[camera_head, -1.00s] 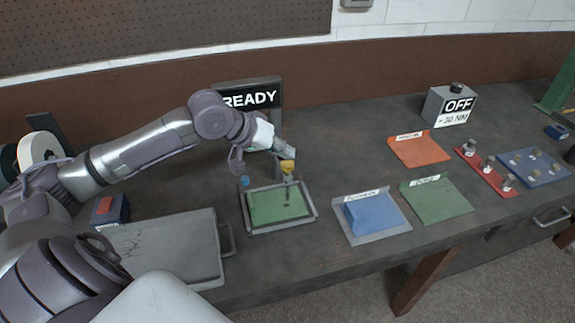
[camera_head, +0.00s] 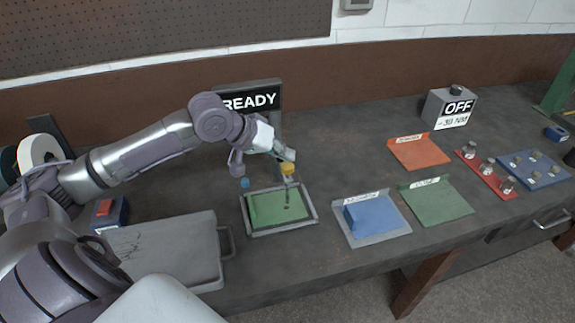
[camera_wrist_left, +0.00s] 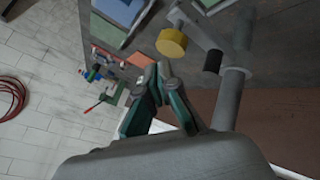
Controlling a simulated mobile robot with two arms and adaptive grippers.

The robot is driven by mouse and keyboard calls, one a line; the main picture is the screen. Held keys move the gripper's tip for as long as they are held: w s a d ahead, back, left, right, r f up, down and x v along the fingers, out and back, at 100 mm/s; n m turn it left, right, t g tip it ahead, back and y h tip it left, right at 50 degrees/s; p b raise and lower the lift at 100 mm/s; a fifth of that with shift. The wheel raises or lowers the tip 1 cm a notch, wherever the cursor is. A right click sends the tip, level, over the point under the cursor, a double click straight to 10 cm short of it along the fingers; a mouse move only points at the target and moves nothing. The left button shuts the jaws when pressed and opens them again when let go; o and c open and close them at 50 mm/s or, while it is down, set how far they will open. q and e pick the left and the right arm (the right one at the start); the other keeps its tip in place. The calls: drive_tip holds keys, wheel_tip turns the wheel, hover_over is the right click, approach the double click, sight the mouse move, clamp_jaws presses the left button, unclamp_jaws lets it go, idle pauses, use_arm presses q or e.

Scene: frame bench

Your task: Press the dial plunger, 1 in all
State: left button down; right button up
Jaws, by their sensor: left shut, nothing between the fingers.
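A yellow round cap (camera_head: 287,168), likely the dial plunger's head, sits on a stand above a green pad in a grey-rimmed tray (camera_head: 247,228). A thin dark stem runs down from the cap toward the pad. The cap also shows in the left wrist view (camera_wrist_left: 171,43), on a grey arm beside a post (camera_wrist_left: 232,98). My left gripper (camera_head: 289,156) is shut and empty, its tips close above the cap in the head view. In the left wrist view the shut fingertips (camera_wrist_left: 161,72) appear apart from the cap. Contact cannot be told. My right gripper is out of view.
A READY sign (camera_head: 250,101) stands behind the arm. An OFF box (camera_head: 451,110) stands farther back. A grey tray (camera_head: 165,250) lies front left.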

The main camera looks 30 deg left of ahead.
sight(288, 166)
use_arm(q)
drive_tip(key=shift+f, duration=0.15)
drive_tip(key=shift+f, duration=0.25)
drive_tip(key=shift+f, duration=1.25)
idle(1.3)
drive_tip(key=shift+p, duration=0.3)
drive_tip(key=shift+r+p, duration=1.65)
drive_tip(key=shift+p, duration=0.65)
wheel_tip(288, 166, up, 5)
drive_tip(key=p, duration=0.6)
drive_tip(key=shift+r, duration=0.1)
